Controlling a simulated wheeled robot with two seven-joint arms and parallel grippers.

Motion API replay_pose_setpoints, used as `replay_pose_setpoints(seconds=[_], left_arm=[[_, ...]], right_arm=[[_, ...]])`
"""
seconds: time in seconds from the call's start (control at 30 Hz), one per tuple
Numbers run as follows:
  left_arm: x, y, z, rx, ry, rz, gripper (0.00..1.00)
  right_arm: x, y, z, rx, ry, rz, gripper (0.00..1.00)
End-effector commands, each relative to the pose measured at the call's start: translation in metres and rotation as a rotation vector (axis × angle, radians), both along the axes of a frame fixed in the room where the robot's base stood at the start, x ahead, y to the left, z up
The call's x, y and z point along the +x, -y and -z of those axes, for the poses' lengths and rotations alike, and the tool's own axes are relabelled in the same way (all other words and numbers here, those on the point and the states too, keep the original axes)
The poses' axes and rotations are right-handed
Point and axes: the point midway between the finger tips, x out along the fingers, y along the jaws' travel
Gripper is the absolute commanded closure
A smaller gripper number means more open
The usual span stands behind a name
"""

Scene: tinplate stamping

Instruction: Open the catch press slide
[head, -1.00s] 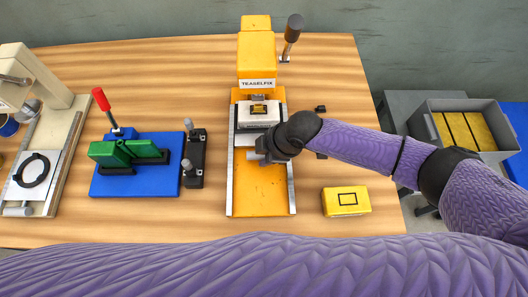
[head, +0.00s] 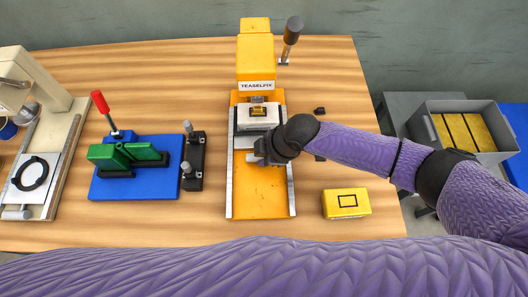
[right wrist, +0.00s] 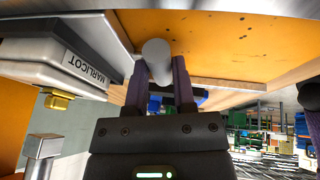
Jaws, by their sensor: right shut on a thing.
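The orange catch press labelled TEASELFIX (head: 257,62) stands at the middle of the table. Its slide (head: 257,117), a pale block with a small brass piece on top, sits between metal rails on the orange bed, just in front of the press head. My right gripper (head: 262,156) is over the bed in front of the slide. In the right wrist view my right gripper (right wrist: 161,75) is shut on a round grey handle (right wrist: 156,58). The pale block marked MARLICOT (right wrist: 70,55) is beside it. My left gripper is not in view.
A yellow box (head: 346,203) lies right of the press. A blue fixture (head: 135,187) with green blocks and a red-handled lever stands left, beside a black bracket (head: 194,163). A cream press (head: 50,110) is far left. A grey bin (head: 424,128) stands beyond the table's right edge.

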Motion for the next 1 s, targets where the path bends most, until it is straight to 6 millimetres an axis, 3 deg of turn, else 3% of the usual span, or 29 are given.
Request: replay_pose_setpoints(seconds=[1.0], left_arm=[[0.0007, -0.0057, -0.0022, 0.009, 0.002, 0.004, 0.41]], right_arm=[[-0.0015, -0.0001, -0.0006, 0.000, -0.001, 0.000, 1.00]])
